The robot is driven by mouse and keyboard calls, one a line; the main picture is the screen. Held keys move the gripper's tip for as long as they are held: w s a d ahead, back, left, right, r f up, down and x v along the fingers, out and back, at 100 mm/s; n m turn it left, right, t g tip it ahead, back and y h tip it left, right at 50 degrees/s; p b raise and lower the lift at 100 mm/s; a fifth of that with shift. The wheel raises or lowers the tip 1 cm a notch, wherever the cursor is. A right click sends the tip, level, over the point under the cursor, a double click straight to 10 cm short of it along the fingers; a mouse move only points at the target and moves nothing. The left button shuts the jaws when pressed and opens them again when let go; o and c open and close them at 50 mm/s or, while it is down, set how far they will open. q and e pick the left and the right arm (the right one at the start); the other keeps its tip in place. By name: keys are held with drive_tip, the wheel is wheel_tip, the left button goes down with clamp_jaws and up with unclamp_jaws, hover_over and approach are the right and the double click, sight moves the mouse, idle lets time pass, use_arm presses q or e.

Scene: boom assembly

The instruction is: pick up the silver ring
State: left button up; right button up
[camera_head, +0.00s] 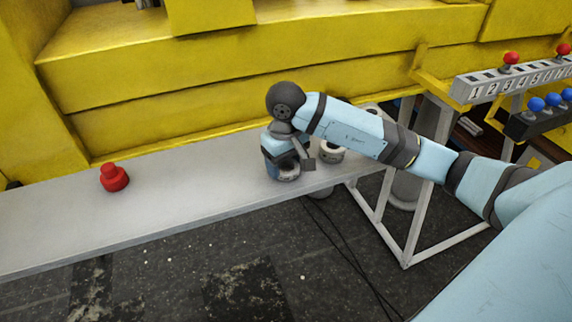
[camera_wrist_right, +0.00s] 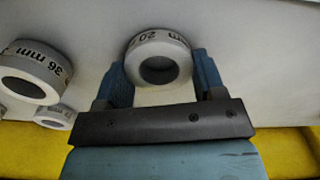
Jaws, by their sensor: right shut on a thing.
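A silver-white ring (camera_wrist_right: 160,48) marked "20 mm" sits between the two blue fingers of my right gripper (camera_wrist_right: 162,72) in the right wrist view. The fingers flank it on both sides and are shut on it. In the head view my right gripper (camera_head: 287,166) points down at the grey bench, and the ring (camera_head: 289,177) shows low between its fingers, at or close to the bench top. I cannot tell whether it touches the surface. My left gripper is in neither view.
A "36 mm" ring (camera_wrist_right: 30,62) and a smaller ring (camera_wrist_right: 55,116) lie to the left in the wrist view. In the head view a ring (camera_head: 331,153) stands just right of my gripper. A red knob-like part (camera_head: 114,177) is on the bench (camera_head: 190,185), whose left half is mostly clear.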

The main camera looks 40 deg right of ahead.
wheel_tip(320, 180, up, 20)
idle(0.4)
drive_tip(key=shift+f+p, duration=0.15)
drive_tip(key=shift+p, duration=0.15)
